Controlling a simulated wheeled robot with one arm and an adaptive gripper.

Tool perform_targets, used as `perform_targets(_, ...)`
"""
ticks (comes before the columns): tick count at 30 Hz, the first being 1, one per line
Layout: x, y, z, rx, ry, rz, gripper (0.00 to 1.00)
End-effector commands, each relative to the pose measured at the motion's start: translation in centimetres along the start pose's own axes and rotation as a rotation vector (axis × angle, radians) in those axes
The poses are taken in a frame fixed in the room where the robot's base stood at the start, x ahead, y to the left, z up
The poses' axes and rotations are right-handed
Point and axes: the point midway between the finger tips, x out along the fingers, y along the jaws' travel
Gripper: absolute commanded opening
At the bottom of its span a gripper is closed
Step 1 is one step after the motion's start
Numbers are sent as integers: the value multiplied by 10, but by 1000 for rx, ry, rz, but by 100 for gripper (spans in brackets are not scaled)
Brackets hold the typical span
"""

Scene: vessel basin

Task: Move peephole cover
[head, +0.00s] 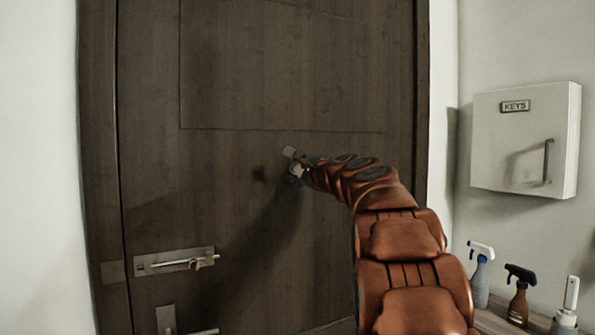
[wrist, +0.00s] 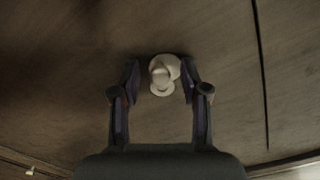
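The peephole cover (wrist: 162,70) is a small pale round piece on the dark wooden door (head: 230,75). In the wrist view it lies between the two fingers of my gripper (wrist: 160,79), with a second pale rounded part overlapping just below it. The fingers are spread, one on each side; a narrow gap shows on the left, and the right finger is very close to the cover. I cannot tell whether it touches. In the head view my gripper (head: 294,168) is at the door's middle, and my arm largely hides the cover.
A slide bolt (head: 175,261) and a door handle (head: 190,328) are at the door's lower left. A white key box (head: 527,138) hangs on the right wall. Below it, several spray bottles (head: 519,295) stand on a wooden surface. The door's upper area is clear.

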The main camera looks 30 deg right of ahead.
Motion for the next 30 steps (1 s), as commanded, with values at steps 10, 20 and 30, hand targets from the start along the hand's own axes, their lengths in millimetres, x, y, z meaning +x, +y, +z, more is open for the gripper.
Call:
perform_targets(10,0,0,0,-1,0,0,10)
perform_targets(20,0,0,0,-1,0,0,0)
perform_targets(30,0,3,1,-50,-5,3,0)
